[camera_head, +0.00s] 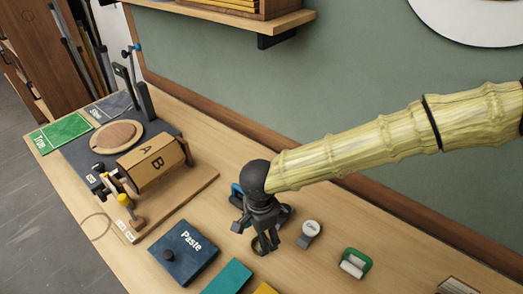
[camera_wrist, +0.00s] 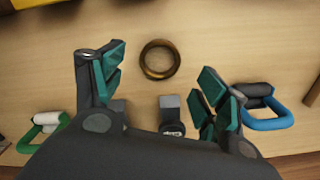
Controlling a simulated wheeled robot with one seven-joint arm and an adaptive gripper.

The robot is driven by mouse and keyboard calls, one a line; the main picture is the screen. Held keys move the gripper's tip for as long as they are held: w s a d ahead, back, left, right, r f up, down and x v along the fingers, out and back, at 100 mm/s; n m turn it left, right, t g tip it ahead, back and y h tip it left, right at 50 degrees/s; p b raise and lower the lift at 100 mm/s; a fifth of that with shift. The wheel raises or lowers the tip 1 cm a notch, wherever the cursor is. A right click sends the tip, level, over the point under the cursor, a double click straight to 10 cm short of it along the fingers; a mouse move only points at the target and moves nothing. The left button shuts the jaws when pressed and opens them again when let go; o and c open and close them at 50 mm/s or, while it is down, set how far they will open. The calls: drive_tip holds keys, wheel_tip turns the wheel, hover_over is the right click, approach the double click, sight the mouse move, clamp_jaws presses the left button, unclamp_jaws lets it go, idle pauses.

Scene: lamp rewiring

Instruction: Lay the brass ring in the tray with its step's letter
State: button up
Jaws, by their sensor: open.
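The brass ring (camera_wrist: 146,68) lies flat on the bare wood table in the wrist view, ahead of my gripper and roughly in line with the gap between its fingers. My gripper (camera_head: 262,236) is open, pointing down over the table, with nothing held. In the head view its dark fingers partly cover the ring's spot, so the ring is hard to make out there. A wooden drum (camera_head: 147,163) bears the letters A and B. A blue tray (camera_head: 184,268) marked Paste lies left of my gripper, with a dark knob-like piece on it.
Teal (camera_head: 228,277) and yellow (camera_head: 265,288) flat pieces lie at the front edge of the picture. A green-handled tool (camera_head: 357,262) and a round-topped grey piece (camera_head: 310,229) stand to the right. A blue-handled tool (camera_wrist: 270,122) sits close beside my gripper.

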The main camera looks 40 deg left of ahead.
drive_tip(key=shift+s+a+f+p, duration=0.1)
drive_tip(key=shift+f+p, duration=0.9)
drive_tip(key=shift+f, duration=1.5)
drive_tip(key=c, duration=1.2)
drive_tip(key=shift+o, duration=0.2)
drive_tip(key=shift+r, duration=0.1)
wheel_tip(320, 180, up, 10)
drive_tip(key=b, duration=0.2)
drive_tip(key=shift+b, duration=0.3)
